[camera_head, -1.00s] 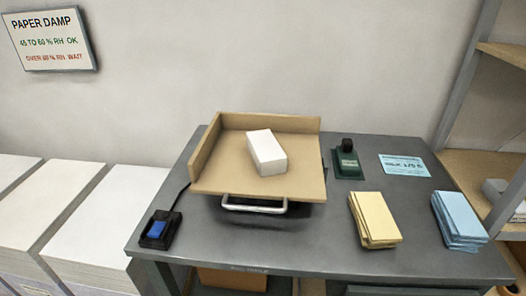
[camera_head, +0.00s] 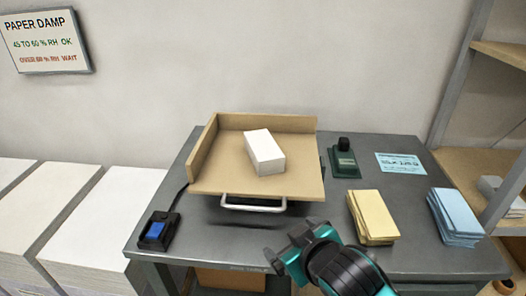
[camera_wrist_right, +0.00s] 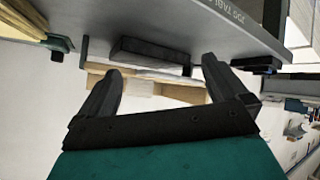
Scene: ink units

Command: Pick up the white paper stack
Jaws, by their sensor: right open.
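The white paper stack (camera_head: 265,153) lies tilted slightly in angle on the tan wooden tray (camera_head: 222,178), near its middle. In the head view my right gripper (camera_head: 283,244) is in front of the table's front edge, below and to the right of the tray, apart from the stack. In the right wrist view the gripper (camera_wrist_right: 160,85) shows two dark fingers spread apart with nothing between them. The tray (camera_wrist_right: 150,88) shows beyond the fingers. My left gripper is not in view.
The tray has raised back and left walls and a metal handle (camera_head: 253,205) in front. A yellow stack (camera_head: 372,215), a blue stack (camera_head: 457,216), a green device (camera_head: 344,160) and a card (camera_head: 402,164) lie to the right. A blue-button switch (camera_head: 156,231) sits at left.

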